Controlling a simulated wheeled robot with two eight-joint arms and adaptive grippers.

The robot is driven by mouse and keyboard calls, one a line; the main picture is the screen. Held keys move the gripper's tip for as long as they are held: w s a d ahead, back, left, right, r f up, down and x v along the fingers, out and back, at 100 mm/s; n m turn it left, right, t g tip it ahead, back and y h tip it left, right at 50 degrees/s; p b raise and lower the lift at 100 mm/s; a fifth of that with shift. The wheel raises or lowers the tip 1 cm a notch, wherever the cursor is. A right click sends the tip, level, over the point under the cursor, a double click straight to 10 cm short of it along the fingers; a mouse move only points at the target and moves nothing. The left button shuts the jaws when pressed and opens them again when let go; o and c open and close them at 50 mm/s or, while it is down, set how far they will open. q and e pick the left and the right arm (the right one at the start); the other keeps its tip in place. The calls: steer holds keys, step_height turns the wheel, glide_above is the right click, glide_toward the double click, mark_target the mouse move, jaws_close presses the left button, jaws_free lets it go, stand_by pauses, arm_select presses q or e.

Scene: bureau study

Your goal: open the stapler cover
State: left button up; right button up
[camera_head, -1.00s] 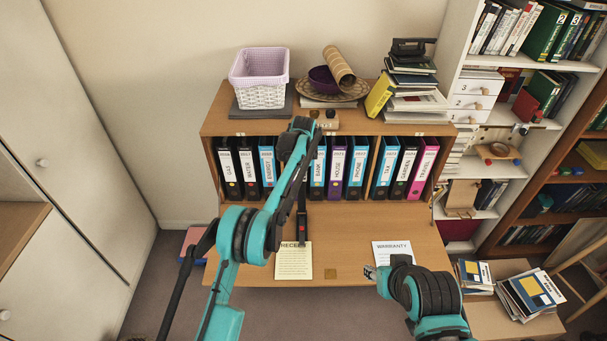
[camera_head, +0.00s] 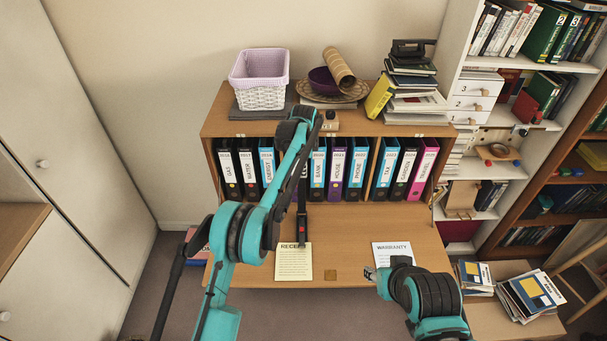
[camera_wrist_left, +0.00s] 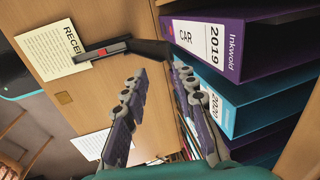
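The black stapler (camera_head: 302,228) lies on the wooden desk flap beside the receipt, partly hidden by my left arm in the head view. In the left wrist view the stapler (camera_wrist_left: 146,47) shows near the top, with a red and grey patch at its receipt end. I cannot tell whether its cover is raised. My left gripper (camera_wrist_left: 158,71) is open and empty, with its two fingers apart just below the stapler's far end; no contact is clear. In the head view it is mostly hidden by its own arm. My right gripper (camera_head: 371,274) is by the flap's front edge, its opening unclear.
Several ring binders (camera_head: 337,170) stand in the bureau close behind the stapler. The receipt (camera_head: 293,263) and the warranty sheet (camera_head: 393,253) lie on the flap. The bureau top holds a white basket (camera_head: 259,94). The flap (camera_head: 345,225) between the binders and the warranty sheet is clear.

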arm_select(q)
steer(key=v, duration=0.7)
steer(key=s+a+r+n+t+b, duration=0.1)
steer(key=s+a+r+n+b, duration=0.35)
steer(key=s, duration=0.55)
steer(key=s+a+r+n+t+b, duration=0.1)
steer(key=s+a+r+n+b, duration=0.15)
steer(key=s+a+n, duration=0.45)
steer(key=s+a+f+n+t+b, duration=0.1)
steer(key=s+a+f+n, duration=0.1)
steer(key=s+f, duration=0.3)
steer(key=s+a+f+n+t+b, duration=0.1)
steer(key=s+f, duration=0.4)
steer(key=s, duration=0.7)
steer(key=s+a+f+n+b, duration=0.1)
steer(key=s+a+f+n, duration=0.2)
steer(key=s, duration=0.6)
steer(key=shift+s+a+f+t, duration=0.25)
steer(key=shift+a+f+t, duration=0.15)
steer(key=shift+f, duration=0.55)
